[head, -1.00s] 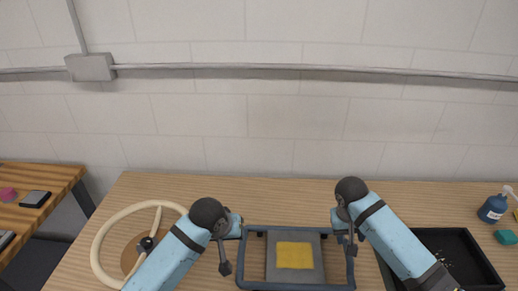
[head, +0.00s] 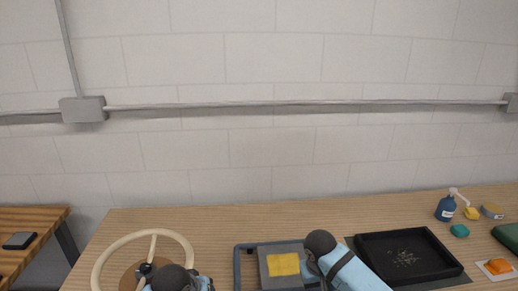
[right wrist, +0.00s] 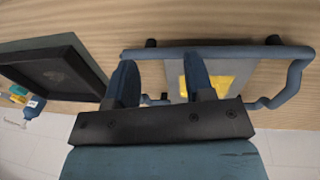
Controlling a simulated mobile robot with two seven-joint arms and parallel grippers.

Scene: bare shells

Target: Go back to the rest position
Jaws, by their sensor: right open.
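My right arm (head: 350,270) reaches in from the lower right of the head view, its dark joint above the bench beside a blue tubular frame (head: 237,266). My right gripper (right wrist: 162,82) is open and empty in the right wrist view. Its two fingers stand apart in front of the frame's side, which also shows there (right wrist: 185,53). My left arm's dark joint (head: 172,279) shows at the bottom edge of the head view; the left gripper's fingers are out of the picture.
The frame surrounds a grey plate with a yellow patch (head: 284,265). A cream ring (head: 101,262) stands left and a black tray (head: 440,262) right on the wooden bench (head: 260,222). A blue bottle (head: 445,208) and small items sit at far right. The back strip is clear.

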